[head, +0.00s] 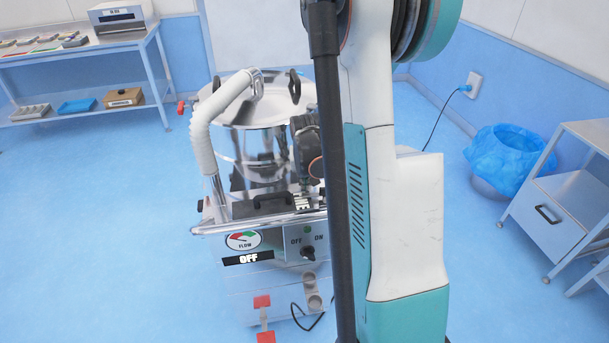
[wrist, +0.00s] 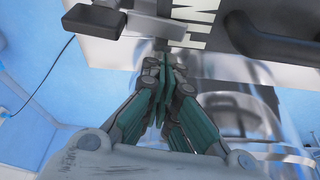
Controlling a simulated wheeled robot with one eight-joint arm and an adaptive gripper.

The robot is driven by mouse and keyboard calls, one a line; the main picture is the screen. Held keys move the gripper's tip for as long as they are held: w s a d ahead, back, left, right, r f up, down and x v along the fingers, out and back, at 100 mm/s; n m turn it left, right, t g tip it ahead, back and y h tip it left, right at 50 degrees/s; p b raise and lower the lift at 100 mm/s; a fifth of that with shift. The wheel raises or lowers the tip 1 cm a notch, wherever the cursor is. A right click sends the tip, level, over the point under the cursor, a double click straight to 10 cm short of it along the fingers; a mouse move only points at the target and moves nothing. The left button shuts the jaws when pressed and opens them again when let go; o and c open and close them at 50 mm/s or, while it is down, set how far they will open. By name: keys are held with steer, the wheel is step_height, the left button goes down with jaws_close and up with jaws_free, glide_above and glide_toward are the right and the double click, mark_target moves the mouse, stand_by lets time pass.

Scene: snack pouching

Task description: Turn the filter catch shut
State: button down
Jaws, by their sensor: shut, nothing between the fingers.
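In the head view my gripper (head: 306,183) is at the deck's right side, partly hidden by my arm.
A white hose (head: 205,130) rises at the machine's left. A blue-lined bin (head: 510,150) and a drawer cart (head: 555,210) are at right. The left floor is clear.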

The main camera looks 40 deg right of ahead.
mark_target(305, 194)
steer(key=shift+s+a, duration=0.35)
steer(key=shift+s, duration=0.05)
steer(key=shift+s+a+f+b, duration=0.15)
steer(key=shift+s+a+b, duration=0.15)
steer(key=shift+s+a, duration=0.45)
